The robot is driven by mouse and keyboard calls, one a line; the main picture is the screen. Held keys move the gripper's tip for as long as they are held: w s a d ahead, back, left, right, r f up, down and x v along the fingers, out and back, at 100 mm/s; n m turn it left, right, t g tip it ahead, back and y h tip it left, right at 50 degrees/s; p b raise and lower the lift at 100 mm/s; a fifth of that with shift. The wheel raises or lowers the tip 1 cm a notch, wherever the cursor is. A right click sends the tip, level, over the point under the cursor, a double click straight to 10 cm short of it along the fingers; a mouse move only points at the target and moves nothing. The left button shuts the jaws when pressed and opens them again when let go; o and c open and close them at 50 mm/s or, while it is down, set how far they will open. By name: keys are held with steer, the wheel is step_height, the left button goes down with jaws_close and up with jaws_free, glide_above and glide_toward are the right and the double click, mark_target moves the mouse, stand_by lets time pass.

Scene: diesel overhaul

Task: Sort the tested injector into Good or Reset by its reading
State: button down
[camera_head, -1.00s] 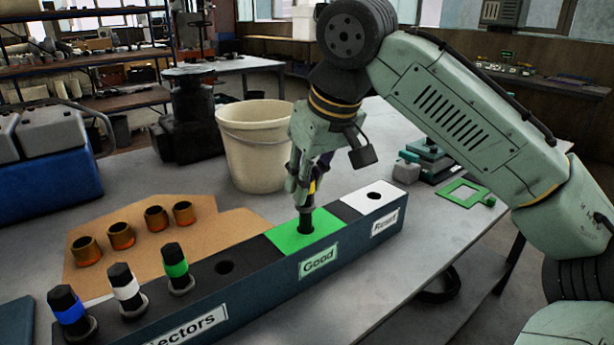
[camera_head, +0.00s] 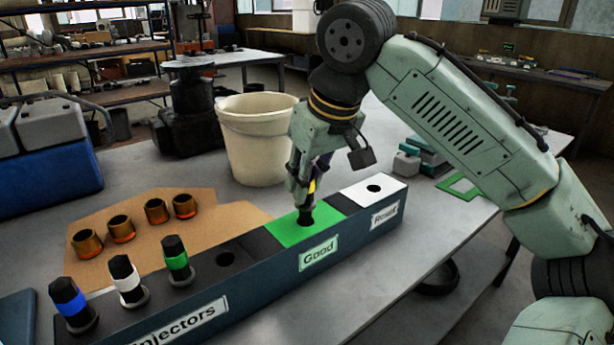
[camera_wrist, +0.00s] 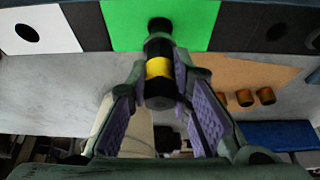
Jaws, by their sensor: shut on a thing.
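My gripper (camera_head: 306,185) is shut on a black injector with a yellow band (camera_wrist: 159,68), above the green Good section (camera_head: 290,232) of the long dark rack (camera_head: 245,290). The injector's lower end is at the Good hole, and in the wrist view it lines up with that hole (camera_wrist: 160,24). How deep it sits is hard to tell. The white Reset section (camera_head: 360,190) has an empty hole. Blue (camera_head: 71,301), white (camera_head: 126,279) and green-banded (camera_head: 176,257) injectors stand upright in the Injectors section. No reading shows legibly.
An empty rack hole (camera_head: 225,259) lies between the green-banded injector and Good. Several brass-coloured cups (camera_head: 121,229) stand on brown cardboard (camera_head: 200,236) behind the rack. A cream bucket (camera_head: 256,150) stands behind the gripper. A green frame (camera_head: 460,187) lies at right.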

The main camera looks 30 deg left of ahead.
steer(key=shift+f, duration=0.1)
steer(key=shift+f+b, duration=0.8)
steer(key=shift+f, duration=0.55)
steer(key=shift+r+p, duration=0.1)
steer(key=shift+p, duration=0.2)
steer(key=c, duration=1.4)
jaws_free()
steer(key=shift+o, duration=0.4)
steer(key=o, duration=0.3)
steer(key=shift+o, duration=0.2)
